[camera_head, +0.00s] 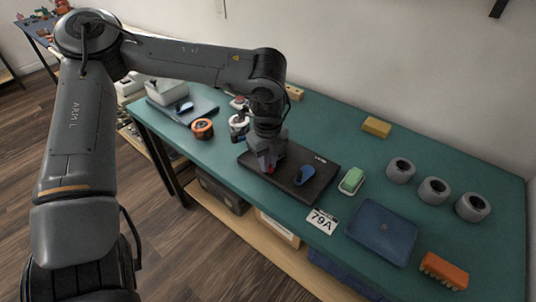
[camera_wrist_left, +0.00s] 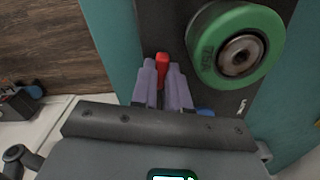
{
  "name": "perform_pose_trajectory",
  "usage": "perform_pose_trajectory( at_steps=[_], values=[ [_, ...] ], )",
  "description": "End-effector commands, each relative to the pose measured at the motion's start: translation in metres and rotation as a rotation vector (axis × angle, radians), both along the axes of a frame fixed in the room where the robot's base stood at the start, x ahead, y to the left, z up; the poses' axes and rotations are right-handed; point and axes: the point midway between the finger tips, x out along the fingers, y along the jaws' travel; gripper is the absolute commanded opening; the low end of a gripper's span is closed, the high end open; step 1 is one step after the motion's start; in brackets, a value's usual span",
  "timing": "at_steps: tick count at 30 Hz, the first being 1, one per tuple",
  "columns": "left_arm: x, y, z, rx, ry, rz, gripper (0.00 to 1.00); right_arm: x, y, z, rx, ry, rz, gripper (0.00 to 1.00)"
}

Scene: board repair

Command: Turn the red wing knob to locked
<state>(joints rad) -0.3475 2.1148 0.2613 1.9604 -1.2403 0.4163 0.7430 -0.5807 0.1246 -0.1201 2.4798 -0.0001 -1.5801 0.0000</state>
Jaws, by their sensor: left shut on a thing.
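The red wing knob (camera_wrist_left: 162,66) sits on a dark board (camera_wrist_left: 150,30), with its red top showing between my fingers in the left wrist view. My left gripper (camera_wrist_left: 164,78) has pale purple fingers and is shut on the knob. In the head view my left gripper (camera_head: 269,166) reaches down to the dark board (camera_head: 318,172), and only a bit of the red knob (camera_head: 270,169) shows. The knob's lower part and its exact angle are hidden by the fingers. My right gripper is not in view.
A blue-handled part (camera_head: 304,176) lies on the board, right of the gripper. A green wheel (camera_wrist_left: 207,50) is close beside the fingers in the wrist view. A green-and-white block (camera_head: 351,181), a blue tray (camera_head: 382,233) and grey rolls (camera_head: 434,190) stand to the right.

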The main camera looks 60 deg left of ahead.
Motion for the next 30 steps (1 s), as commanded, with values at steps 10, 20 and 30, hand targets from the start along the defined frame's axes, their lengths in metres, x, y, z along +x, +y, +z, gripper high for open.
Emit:
perform_pose_trajectory(
  at_steps=[10, 20, 30],
  values=[
    [0.000, 0.000, 0.004, 0.001, 0.002, -0.332, 0.00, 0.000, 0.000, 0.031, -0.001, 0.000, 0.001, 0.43],
    [0.000, 0.000, 0.004, 0.002, 0.000, -0.644, 0.00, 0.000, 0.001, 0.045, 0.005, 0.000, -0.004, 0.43],
    [0.000, 0.000, 0.003, 0.001, 0.000, -0.961, 0.00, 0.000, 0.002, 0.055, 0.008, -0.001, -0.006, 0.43]
  ],
)
